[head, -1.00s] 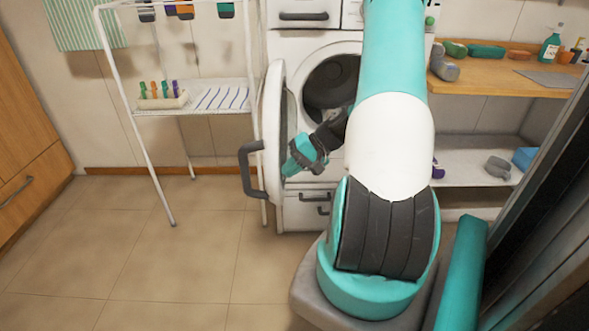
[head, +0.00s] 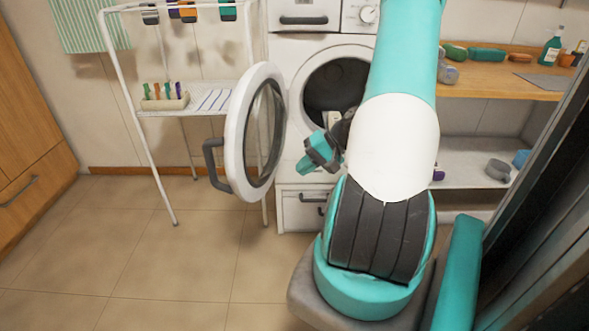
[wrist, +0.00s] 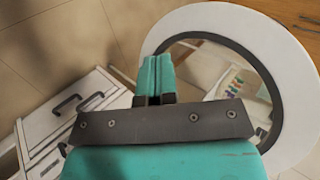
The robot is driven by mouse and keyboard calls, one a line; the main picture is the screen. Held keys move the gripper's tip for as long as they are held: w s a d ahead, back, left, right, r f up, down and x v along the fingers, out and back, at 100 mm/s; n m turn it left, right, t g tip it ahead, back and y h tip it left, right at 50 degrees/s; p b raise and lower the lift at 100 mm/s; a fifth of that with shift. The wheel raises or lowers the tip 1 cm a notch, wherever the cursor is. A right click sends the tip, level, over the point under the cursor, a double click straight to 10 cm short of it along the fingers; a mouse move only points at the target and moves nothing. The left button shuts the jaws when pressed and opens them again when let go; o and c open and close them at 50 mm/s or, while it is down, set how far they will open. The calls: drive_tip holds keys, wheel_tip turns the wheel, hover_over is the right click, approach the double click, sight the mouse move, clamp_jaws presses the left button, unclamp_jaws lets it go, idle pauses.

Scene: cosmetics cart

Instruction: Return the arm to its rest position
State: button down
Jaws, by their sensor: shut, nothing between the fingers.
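My gripper (head: 311,160) is teal and dark grey. In the head view it hangs in front of the washing machine (head: 308,188), below and left of the round opening, apart from the door. In the wrist view the two teal fingers of my gripper (wrist: 154,72) are together with nothing between them. The white washer door (head: 236,133) stands open to the left of my gripper, with its dark handle (head: 212,165) facing left. It also shows in the wrist view as a white ring (wrist: 215,22) behind the fingers. My arm hides the machine's right part.
A white drying rack (head: 137,125) with a shelf holding a peg box (head: 165,103) stands at left. A wooden counter (head: 500,82) and a white shelf (head: 465,165) are at right. A wooden cabinet (head: 30,150) is far left. The tiled floor (head: 150,260) in front is clear.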

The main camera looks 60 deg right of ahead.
drive_tip(key=s+d+r, duration=0.1)
drive_tip(key=s+r, duration=0.3)
drive_tip(key=r, duration=0.1)
drive_tip(key=shift+s, duration=0.35)
drive_tip(key=w+a+r+n+g+p, duration=0.2)
drive_tip(key=w+a+r+n+g, duration=0.25)
drive_tip(key=a, duration=0.65)
drive_tip(key=w+a+r+n+g+p, duration=0.1)
drive_tip(key=w+a+r+n, duration=0.35)
drive_tip(key=a+r, duration=0.5)
drive_tip(key=s+a+r+n+p, duration=0.1)
drive_tip(key=s+a+r+n, duration=0.1)
drive_tip(key=a, duration=0.5)
drive_tip(key=s+a+r+n+g+h+p, duration=0.1)
drive_tip(key=s+a+r+n, duration=0.2)
drive_tip(key=s+a, duration=0.3)
drive_tip(key=s+a+r+n+g+p, duration=0.1)
drive_tip(key=s+a+r+n, duration=0.1)
drive_tip(key=a, duration=0.6)
drive_tip(key=shift+s+r+n, duration=0.2)
drive_tip(key=shift+s+n, duration=0.6)
drive_tip(key=shift+s, duration=0.25)
drive_tip(key=shift+a, duration=0.1)
